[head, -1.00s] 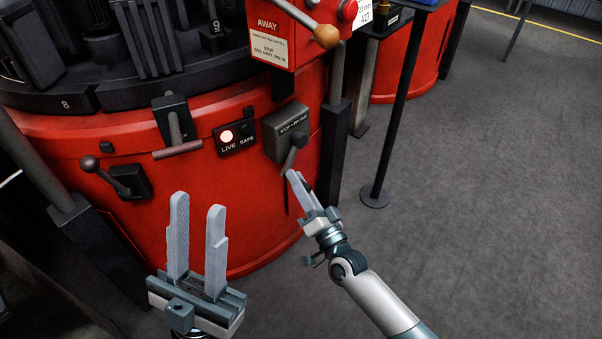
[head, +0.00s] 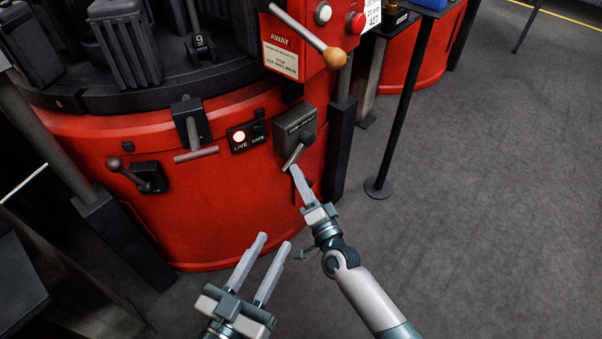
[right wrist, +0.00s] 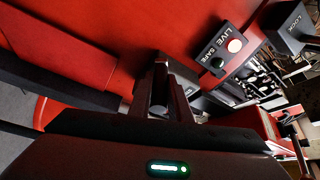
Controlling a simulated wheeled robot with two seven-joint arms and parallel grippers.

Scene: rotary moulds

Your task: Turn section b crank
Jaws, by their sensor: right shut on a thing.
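A grey box (head: 294,123) with a short lever (head: 294,156) is fixed to the red drum. The lever leans down and left from a dark round hub. I cannot read which control is section b. My right gripper (head: 295,170) is at the lever's lower end, shut on it; the fingers hide that end. In the right wrist view the fingers (right wrist: 160,92) close around a dark rod-like part, with the box mostly hidden behind them. My left gripper (head: 274,242) is open and empty, low in front of the drum, pointing up and right.
Left of the box are a LIVE/SAFE panel (head: 246,136) with its LIVE light lit, a T-handle (head: 196,154) and a black-knobbed lever (head: 135,176). A wooden-knobbed lever (head: 333,58) juts out above. A dark post (head: 342,150) stands right; open floor (head: 490,200) lies beyond.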

